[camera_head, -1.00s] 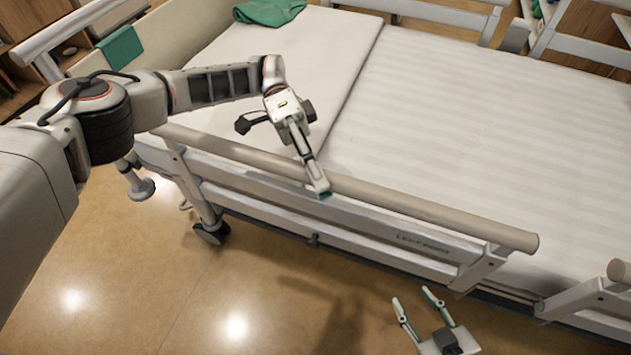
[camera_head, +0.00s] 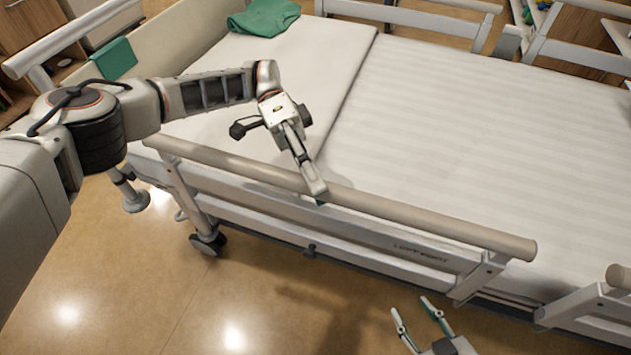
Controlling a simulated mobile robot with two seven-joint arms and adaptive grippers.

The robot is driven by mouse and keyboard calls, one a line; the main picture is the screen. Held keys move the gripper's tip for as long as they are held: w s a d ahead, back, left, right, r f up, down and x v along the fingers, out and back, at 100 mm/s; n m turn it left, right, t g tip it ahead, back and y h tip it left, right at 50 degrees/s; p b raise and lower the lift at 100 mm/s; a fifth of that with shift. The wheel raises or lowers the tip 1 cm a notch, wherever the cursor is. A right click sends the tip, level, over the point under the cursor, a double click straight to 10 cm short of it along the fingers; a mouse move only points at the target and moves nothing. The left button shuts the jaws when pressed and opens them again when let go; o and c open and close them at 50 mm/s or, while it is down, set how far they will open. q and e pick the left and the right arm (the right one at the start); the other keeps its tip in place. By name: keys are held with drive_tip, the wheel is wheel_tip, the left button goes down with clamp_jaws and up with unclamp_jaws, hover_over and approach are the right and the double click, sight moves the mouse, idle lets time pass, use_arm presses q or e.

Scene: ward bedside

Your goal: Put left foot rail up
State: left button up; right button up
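The left foot rail (camera_head: 420,225) runs along the near side of the bed. It has a beige round top bar, white slanted end posts and a lower panel with lettering that looks like "LEFT FOOT". The top bar lies near mattress height. My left gripper (camera_head: 318,196) reaches over the bed and points down at the middle of the top bar. Its fingertips overlap the bar in the picture; whether they touch or grip it I cannot tell. My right gripper (camera_head: 415,308) is at the bottom of the picture, below the rail, with its two fingers apart and nothing between them.
The bed's white mattress (camera_head: 480,130) is clear apart from a green cloth (camera_head: 262,17) at the far left. Another near-side rail (camera_head: 590,300) begins at the lower right. Far-side rails (camera_head: 410,14) stand beyond. The floor (camera_head: 260,290) before the bed is open.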

use_arm(q)
drive_tip(key=o, duration=0.6)
drive_tip(key=r, duration=1)
drive_tip(key=shift+w+r, duration=0.15)
drive_tip(key=shift+w, duration=0.15)
drive_tip(key=shift+s+a+r, duration=0.1)
drive_tip(key=shift+s+r, duration=0.1)
drive_tip(key=shift+s, duration=0.1)
drive_tip(key=c, duration=0.6)
drive_tip(key=shift+w+f, duration=0.2)
drive_tip(key=shift+f, duration=0.2)
drive_tip(key=shift+s, duration=0.1)
